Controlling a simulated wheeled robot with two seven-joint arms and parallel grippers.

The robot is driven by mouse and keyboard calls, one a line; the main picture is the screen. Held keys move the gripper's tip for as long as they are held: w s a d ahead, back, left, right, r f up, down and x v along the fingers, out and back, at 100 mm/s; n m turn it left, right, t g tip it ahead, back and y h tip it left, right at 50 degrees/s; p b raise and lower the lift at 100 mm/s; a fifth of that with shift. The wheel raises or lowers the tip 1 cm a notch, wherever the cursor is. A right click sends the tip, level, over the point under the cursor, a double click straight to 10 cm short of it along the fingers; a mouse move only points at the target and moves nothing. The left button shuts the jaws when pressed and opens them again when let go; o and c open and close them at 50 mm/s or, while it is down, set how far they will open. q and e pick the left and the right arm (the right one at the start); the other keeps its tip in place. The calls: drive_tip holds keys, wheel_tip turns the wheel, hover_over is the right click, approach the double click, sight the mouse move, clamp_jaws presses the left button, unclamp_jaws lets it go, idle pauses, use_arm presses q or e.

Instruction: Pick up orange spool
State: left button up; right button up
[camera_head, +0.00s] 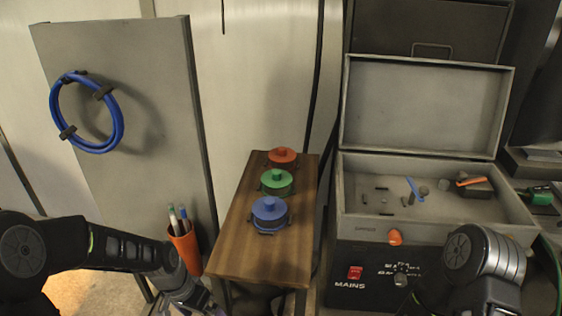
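The orange spool (283,155), reddish-orange with a knob on top, stands upright at the far end of a wooden table (240,252). A green spool (277,181) and a blue spool (270,210) stand in front of it in a row. My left arm comes in from the left; its gripper end (207,304) is low at the bottom edge, left of the table and well apart from the orange spool. Its fingers are too cut off and dark to read. My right arm shows at the lower right, but its gripper is out of sight.
An orange cup (185,249) with pens stands left of the table. A grey panel (150,120) carries a coiled blue cable (86,112). At right, an open grey case (365,223) with small items sits above a black mains panel (350,290).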

use_arm(q)
drive_tip(key=s+d+f+n, duration=0.3)
drive_tip(key=s+d+f, duration=0.3)
drive_tip(key=s, duration=0.3)
drive_tip(key=s+d+f+n+h, duration=0.1)
drive_tip(key=s+d+f+n, duration=0.2)
drive_tip(key=s+d+f, duration=0.3)
wheel_tip(320, 180, down, 3)
drive_tip(key=s, duration=0.2)
drive_tip(key=shift+s+d+h, duration=0.2)
drive_tip(key=shift+s+h, duration=0.1)
drive_tip(key=shift+s, duration=0.05)
drive_tip(key=shift+f, duration=0.1)
drive_tip(key=shift+c, duration=0.4)
